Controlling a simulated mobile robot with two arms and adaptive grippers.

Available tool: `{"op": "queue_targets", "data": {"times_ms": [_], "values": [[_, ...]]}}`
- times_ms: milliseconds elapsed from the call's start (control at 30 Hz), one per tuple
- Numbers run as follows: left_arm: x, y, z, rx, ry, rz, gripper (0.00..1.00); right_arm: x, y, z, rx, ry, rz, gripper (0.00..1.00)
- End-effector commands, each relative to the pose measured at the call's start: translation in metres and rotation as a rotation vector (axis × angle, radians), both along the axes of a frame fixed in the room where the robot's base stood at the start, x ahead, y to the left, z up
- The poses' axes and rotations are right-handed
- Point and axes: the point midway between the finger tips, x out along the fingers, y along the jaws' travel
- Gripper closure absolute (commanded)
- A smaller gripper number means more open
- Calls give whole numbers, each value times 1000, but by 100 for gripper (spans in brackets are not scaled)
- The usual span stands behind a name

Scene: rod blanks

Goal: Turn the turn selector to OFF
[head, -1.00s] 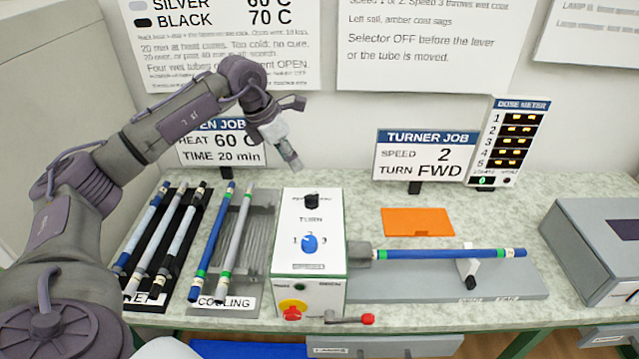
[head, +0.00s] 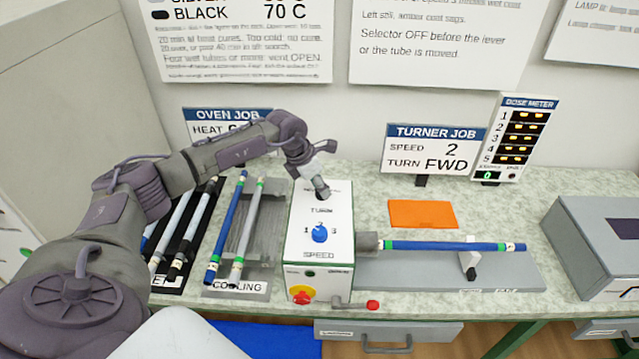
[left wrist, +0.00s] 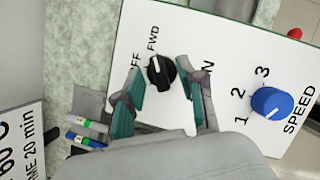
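The turn selector (left wrist: 161,73) is a small black knob on the white-faced turner box (head: 340,215). In the left wrist view its white mark points toward the FWD label. The OFF label is partly hidden by a finger. My left gripper (head: 322,192) is over the selector and mostly covers it in the head view. In the left wrist view its two teal-padded fingers (left wrist: 164,103) are spread, one on each side below the knob, with visible gaps to it. My right gripper is not in view.
The blue speed knob (head: 320,233) sits close to the selector. A red-tipped lever (head: 372,305) is at the box's lower front. A blue tube (head: 440,246) extends right from the box onto a support. Racks of rods stand left of the box, near my arm.

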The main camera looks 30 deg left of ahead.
Motion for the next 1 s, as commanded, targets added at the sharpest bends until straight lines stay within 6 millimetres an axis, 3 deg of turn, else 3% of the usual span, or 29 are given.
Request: {"op": "queue_targets", "data": {"times_ms": [133, 367, 733, 1000], "values": [[0, 0, 0, 0, 0, 0, 64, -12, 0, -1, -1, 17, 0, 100], [0, 0, 0, 0, 0, 0, 100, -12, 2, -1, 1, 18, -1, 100], [0, -1, 0, 0, 0, 25, 100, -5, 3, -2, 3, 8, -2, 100], [-1, -2, -1, 1, -2, 166, 100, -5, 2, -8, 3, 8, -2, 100]]}}
